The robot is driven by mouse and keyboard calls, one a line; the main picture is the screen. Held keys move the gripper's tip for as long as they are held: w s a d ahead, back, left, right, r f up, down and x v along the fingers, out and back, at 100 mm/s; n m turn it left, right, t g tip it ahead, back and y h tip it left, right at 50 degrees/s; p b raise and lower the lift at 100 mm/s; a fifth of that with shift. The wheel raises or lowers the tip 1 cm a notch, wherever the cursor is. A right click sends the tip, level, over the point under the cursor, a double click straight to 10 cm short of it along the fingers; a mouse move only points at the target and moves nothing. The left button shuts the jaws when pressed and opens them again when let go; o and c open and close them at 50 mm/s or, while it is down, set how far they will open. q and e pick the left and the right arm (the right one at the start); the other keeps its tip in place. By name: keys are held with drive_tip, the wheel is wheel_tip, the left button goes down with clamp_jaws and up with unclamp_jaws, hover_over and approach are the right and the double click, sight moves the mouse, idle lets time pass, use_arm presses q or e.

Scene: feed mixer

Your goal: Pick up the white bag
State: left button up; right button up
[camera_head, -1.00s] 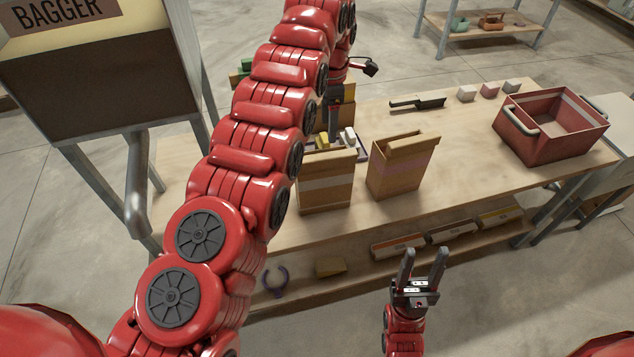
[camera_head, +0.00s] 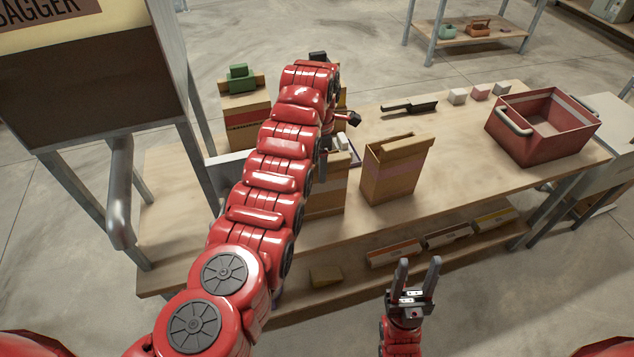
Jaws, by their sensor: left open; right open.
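A brown paper bag (camera_head: 327,198) stands on the workbench (camera_head: 462,150), mostly hidden behind my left arm; in the earlier frame it shows a white band. A second brown bag (camera_head: 392,172) with a faint pink band stands upright to its right. My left gripper (camera_head: 326,146) is largely hidden behind my arm, pointing down near the top of the white-banded bag. Its fingertips do not show clearly, and I cannot tell whether it touches the bag. My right gripper (camera_head: 419,276) is open and empty, in front of the bench.
A red crate (camera_head: 547,143) stands at the bench's right end. Small blocks (camera_head: 479,93) and a dark scoop-like tool (camera_head: 409,107) lie at the back edge. A green item (camera_head: 239,78) sits behind my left arm. The bagger machine (camera_head: 90,90) stands at left.

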sight(316, 183)
use_arm(q)
wheel_tip(316, 183, down, 2)
drive_tip(key=shift+f+p, duration=0.1)
drive_tip(key=shift+p, duration=0.75)
drive_tip(key=shift+f+b, duration=0.3)
drive_tip(key=shift+f, duration=0.3)
drive_tip(key=shift+d+f, duration=0.1)
drive_tip(key=shift+f, duration=0.5)
clamp_jaws()
